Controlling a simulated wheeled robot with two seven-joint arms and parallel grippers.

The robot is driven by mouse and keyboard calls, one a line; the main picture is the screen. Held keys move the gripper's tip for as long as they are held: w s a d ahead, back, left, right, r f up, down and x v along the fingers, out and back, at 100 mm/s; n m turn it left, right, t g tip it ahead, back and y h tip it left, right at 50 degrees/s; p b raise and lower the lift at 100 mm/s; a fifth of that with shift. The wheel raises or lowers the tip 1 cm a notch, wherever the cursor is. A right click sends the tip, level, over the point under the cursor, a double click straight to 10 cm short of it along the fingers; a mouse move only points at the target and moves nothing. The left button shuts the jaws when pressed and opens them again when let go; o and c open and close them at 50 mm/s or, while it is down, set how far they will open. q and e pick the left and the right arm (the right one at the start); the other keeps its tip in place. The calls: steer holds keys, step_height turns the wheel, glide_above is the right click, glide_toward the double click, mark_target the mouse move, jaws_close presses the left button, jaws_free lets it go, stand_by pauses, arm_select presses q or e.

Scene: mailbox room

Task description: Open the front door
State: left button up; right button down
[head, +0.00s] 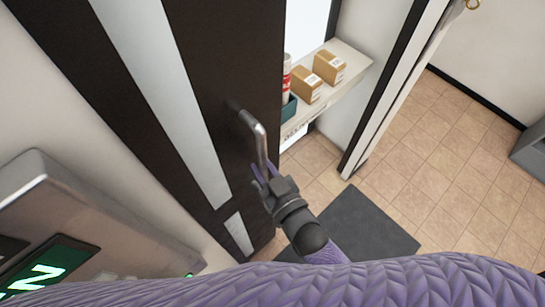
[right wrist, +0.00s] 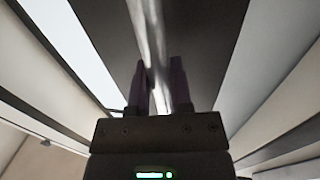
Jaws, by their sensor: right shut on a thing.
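The front door (head: 222,60) is a dark panel with a pale glass strip, at the left and middle of the head view. A room shows past its right edge, so it appears to stand ajar. Its metal lever handle (head: 256,135) sticks out near that edge. My right gripper (head: 265,174) is shut on the lower part of the handle. In the right wrist view the handle (right wrist: 149,40) runs down between the two fingers of my right gripper (right wrist: 160,85). The fingers partly hide it. My left gripper is not in view.
A white shelf (head: 352,67) with two cardboard boxes (head: 318,77) stands past the door's edge. A dark mat (head: 360,228) lies on the tiled floor (head: 440,150), which is mostly clear. A metal panel with a green display (head: 45,270) is at lower left.

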steer(key=shift+s+a, duration=0.2)
steer(key=shift+a, duration=0.1)
steer(key=c, duration=0.6)
jaws_free()
steer(key=shift+o, duration=0.2)
steer(key=v, duration=1)
